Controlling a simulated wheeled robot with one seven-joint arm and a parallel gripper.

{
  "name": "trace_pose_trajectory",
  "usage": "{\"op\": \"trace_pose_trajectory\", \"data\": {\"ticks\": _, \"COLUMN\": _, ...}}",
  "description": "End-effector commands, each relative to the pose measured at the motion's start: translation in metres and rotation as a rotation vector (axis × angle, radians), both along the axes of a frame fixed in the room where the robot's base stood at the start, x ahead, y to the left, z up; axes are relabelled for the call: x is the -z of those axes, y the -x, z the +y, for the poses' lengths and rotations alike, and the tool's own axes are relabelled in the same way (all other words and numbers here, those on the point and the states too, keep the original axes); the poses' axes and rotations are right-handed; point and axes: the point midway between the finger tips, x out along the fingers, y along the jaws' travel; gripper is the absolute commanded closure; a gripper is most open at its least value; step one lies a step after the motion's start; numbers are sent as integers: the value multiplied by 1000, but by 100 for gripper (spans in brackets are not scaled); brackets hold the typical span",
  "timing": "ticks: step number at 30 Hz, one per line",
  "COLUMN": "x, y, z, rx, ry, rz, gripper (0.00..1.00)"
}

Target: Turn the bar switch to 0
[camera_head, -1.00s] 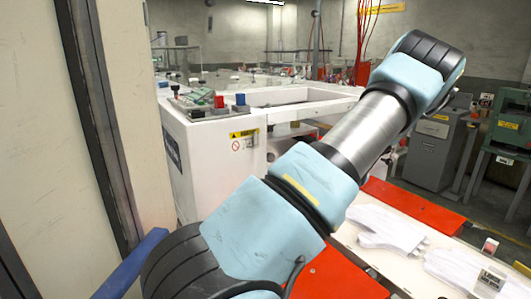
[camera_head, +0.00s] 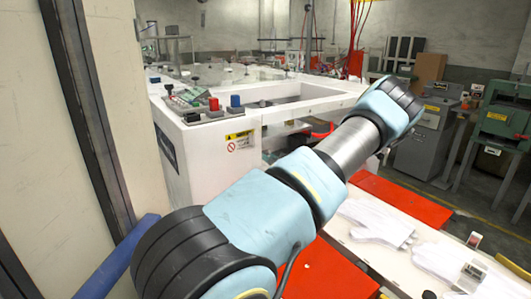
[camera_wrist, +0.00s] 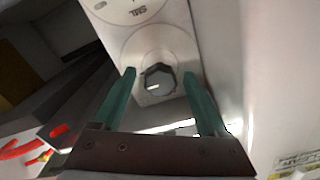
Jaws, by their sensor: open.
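A dark round knob (camera_wrist: 158,82) with a small pale mark at its lower left sits on a light grey plate (camera_wrist: 190,40) in the wrist view. It looks like the bar switch; I cannot read which number it points to. My gripper (camera_wrist: 158,74) is open, with one green finger on each side of the knob. The fingers appear apart from it, and the depth gap is hard to judge. In the head view only my arm shows; the gripper and the knob cannot be made out.
A white machine (camera_head: 205,150) with a red button (camera_head: 213,104) and a blue button (camera_head: 235,101) stands beyond my arm. White gloves (camera_head: 380,222) lie on a table with red panels (camera_head: 400,200). A pale wall (camera_head: 75,190) is close on the left.

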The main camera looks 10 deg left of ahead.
Motion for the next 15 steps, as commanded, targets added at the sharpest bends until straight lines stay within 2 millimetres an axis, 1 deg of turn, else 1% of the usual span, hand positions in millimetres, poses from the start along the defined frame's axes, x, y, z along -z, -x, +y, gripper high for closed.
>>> {"op": "trace_pose_trajectory", "data": {"ticks": 3, "x": 0, "y": -4, "z": 4, "rx": 0, "ry": 0, "rz": 1, "gripper": 24}}
{"op": "trace_pose_trajectory", "data": {"ticks": 10, "x": 1, "y": -4, "z": 5, "rx": 0, "ry": 1, "rz": 1, "gripper": 24}}
{"op": "trace_pose_trajectory", "data": {"ticks": 11, "x": 1, "y": -4, "z": 4, "rx": 0, "ry": 1, "rz": 1, "gripper": 25}}
{"op": "trace_pose_trajectory", "data": {"ticks": 15, "x": 1, "y": -4, "z": 4, "rx": 0, "ry": 1, "rz": 1, "gripper": 41}}
